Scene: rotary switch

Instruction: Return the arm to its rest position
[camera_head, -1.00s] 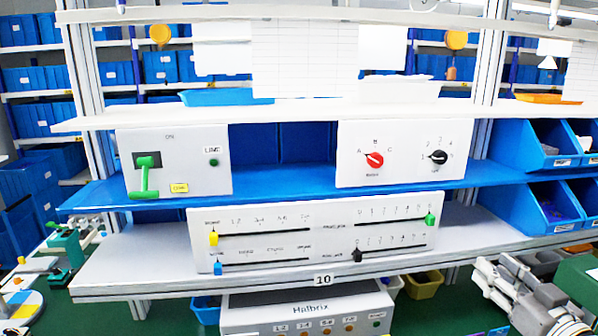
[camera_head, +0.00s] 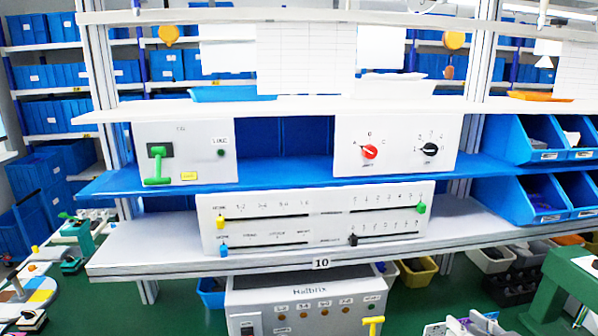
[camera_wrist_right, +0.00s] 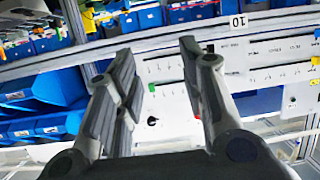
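My right gripper (camera_wrist_right: 157,50) is open in the wrist view, with nothing between its two fingers. That view is upside down, and the panels show beyond the fingers with a clear gap. The rotary switch panel (camera_head: 436,181) stands on the blue shelf in the head view. It has a red knob (camera_head: 369,152) on the left and a black knob (camera_head: 430,149) on the right. The black knob also shows between the fingers in the wrist view (camera_wrist_right: 152,121). I cannot make out my right gripper in the head view. My left gripper is in neither view.
A panel with a green handle (camera_head: 158,181) stands left on the shelf. A slider panel (camera_head: 310,227) sits below, and a grey box (camera_head: 305,292) under the table. Blue bins (camera_head: 545,155) stand at the right. Open space lies before the panels.

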